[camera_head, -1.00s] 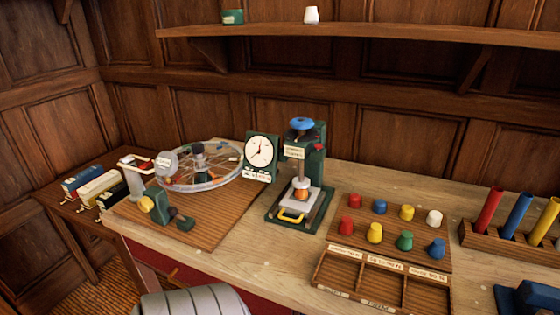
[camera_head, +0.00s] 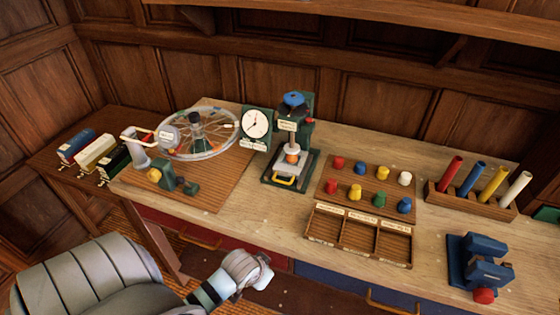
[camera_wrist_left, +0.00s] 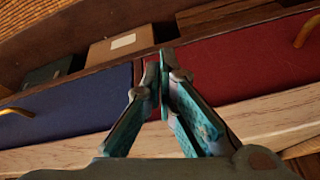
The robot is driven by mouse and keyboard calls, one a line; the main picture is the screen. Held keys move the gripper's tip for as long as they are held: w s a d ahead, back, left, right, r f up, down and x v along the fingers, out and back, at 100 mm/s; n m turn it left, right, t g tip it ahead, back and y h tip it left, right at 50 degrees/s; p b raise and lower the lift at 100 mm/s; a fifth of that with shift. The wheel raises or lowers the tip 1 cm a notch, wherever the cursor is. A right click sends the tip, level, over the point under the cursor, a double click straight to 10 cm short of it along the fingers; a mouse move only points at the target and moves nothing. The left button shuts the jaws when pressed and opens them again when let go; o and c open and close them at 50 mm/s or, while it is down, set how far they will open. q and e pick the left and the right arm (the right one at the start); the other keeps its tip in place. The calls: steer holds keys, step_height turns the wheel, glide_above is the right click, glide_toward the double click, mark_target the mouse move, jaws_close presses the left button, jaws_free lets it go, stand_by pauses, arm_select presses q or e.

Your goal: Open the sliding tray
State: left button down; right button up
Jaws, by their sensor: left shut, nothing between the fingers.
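A green press (camera_head: 292,140) with a blue knob stands near the middle of the bench. A pale sliding tray (camera_head: 283,171) with a yellow handle (camera_head: 285,182) sits low in it, under the ram; I cannot tell how far in it sits. An orange piece is over the tray. My left arm comes in at the lower left of the head view and ends below the bench front; its fingers are not clear there. In the left wrist view my left gripper (camera_wrist_left: 160,62) is shut and empty, in front of the drawers. My right gripper is not in view.
A red drawer (camera_wrist_left: 240,68) and a blue drawer (camera_wrist_left: 70,112) with brass handles are under the bench top. A divided wooden box (camera_head: 358,238), a board of coloured knobs, a dial gauge (camera_head: 256,123), a wheel (camera_head: 200,135) and a blue vise-like device (camera_head: 480,265) stand on the bench.

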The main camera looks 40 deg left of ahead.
arm_select(q)
step_height(320, 180, up, 11)
steer(key=w+t+p, duration=0.1)
steer(key=w+p, duration=0.2)
steer(key=n+t+y+b, duration=0.1)
steer(key=n+t+y, duration=0.1)
steer(key=n, duration=0.2)
glide_toward(284, 173)
steer(key=b+x, duration=0.2)
steer(key=x, duration=0.4)
steer(key=shift+w+a+f, duration=0.15)
steer(key=shift+a+f, duration=0.1)
steer(key=shift+f, duration=0.05)
steer(key=shift+h, duration=0.3)
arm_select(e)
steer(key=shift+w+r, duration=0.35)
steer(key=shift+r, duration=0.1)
arm_select(q)
steer(key=shift+r+t, duration=0.1)
steer(key=shift+t, duration=0.2)
